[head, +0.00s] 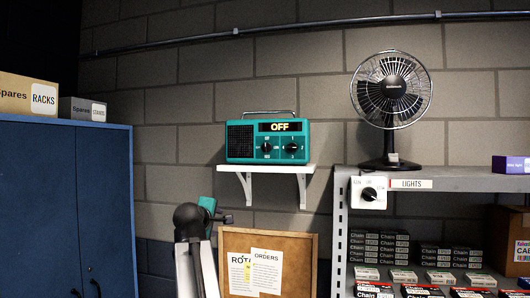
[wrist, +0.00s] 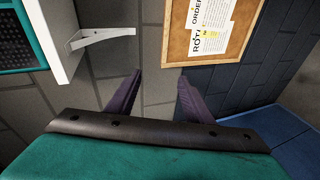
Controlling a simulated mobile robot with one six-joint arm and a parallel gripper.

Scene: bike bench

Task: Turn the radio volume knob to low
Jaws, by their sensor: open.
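A teal radio (head: 267,138) stands on a small white wall shelf (head: 266,168) in the head view. Its display reads OFF. It has two black knobs on the front, a left knob (head: 267,147) and a right knob (head: 291,148) with small numbers around it. Which one sets the volume is not legible. In the wrist view a corner of the radio (wrist: 18,38) shows at top left, with no knob visible. My gripper (wrist: 158,82) is open and empty, its fingers apart in front of bare wall. In the head view it is below the shelf, left of its brackets.
A cork board (head: 240,240) with paper notes is below the shelf. A blue cabinet (head: 105,180) with boxes on top stands at left. At right a grey rack (head: 450,178) holds a black fan (head: 391,95), a lights switch (head: 369,193) and several chain boxes.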

